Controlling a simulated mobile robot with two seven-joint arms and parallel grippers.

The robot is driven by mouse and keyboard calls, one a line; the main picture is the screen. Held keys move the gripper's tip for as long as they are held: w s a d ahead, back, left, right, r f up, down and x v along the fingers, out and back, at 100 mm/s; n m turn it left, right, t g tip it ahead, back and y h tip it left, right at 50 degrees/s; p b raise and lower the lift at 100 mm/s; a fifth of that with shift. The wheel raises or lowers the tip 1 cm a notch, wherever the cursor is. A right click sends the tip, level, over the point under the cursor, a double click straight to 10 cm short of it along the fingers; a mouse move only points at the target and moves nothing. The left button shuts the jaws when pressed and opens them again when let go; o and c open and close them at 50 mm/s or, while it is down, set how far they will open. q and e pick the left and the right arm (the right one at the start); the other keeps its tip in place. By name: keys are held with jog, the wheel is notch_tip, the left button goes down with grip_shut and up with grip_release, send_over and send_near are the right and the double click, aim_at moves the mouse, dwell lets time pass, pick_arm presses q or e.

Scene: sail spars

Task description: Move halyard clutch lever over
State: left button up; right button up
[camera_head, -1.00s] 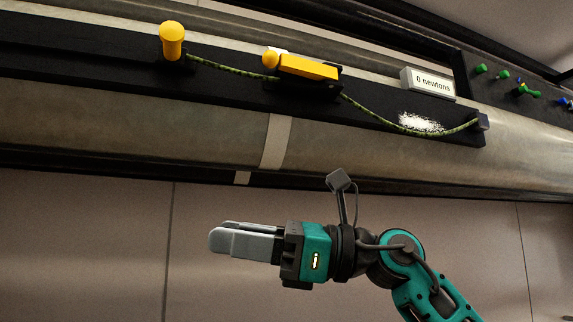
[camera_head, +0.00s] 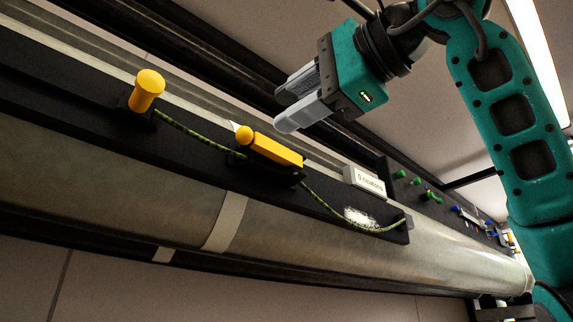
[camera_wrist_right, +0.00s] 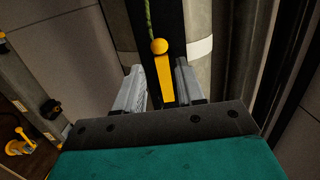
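The yellow halyard clutch lever (camera_head: 273,149), with a round knob at its left end, lies along a black board on the spar. A green rope (camera_head: 190,133) runs from a yellow post (camera_head: 146,90) to the clutch and out its other side. My right gripper (camera_head: 281,110) is above and behind the lever in the head view, apart from it. Its fingers are spread with nothing held between them. In the right wrist view the lever (camera_wrist_right: 165,80) and its knob show between the two open fingers (camera_wrist_right: 161,85). My left gripper is not in view.
A white box reading "0 newtons" (camera_head: 364,183) stands on the board right of the clutch. The grey spar (camera_head: 120,180) runs below the board. Green and blue pegs (camera_head: 430,193) sit farther right. Dark rails run behind the board.

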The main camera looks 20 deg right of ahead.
aim_at(250, 132)
jog(key=x, duration=0.8)
jog(key=shift+a+f, duration=0.1)
jog(key=shift+s, duration=0.1)
jog(key=c, duration=0.5)
jog(key=shift+c, duration=0.2)
jog(key=shift+s, duration=0.1)
jog(key=shift+d+v, duration=0.15)
jog(key=shift+v, duration=0.6)
jog(key=shift+d+v, duration=0.2)
jog(key=shift+v, duration=0.55)
